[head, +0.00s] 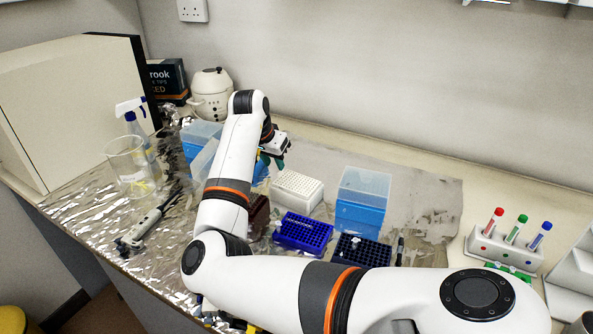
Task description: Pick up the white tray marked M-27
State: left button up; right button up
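My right arm comes in from the lower right and bends up over the bench. My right gripper (273,158) is just beyond the white block's left end, pointing down. Its fingers are small and partly hidden, so their opening does not show. I cannot make out my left gripper.
A blue rack (303,232), a dark rack (362,250) and a blue tip box (361,203) stand near the white block. A beaker (128,163) and a pipette (146,226) are at left. A tube stand (503,249) is at right.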

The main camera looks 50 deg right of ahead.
aim_at(278, 178)
jog(key=x, duration=0.3)
jog(key=shift+s+d+f, duration=0.15)
jog(key=shift+d+f, duration=0.1)
jog(key=shift+f, duration=0.1)
grip_shut()
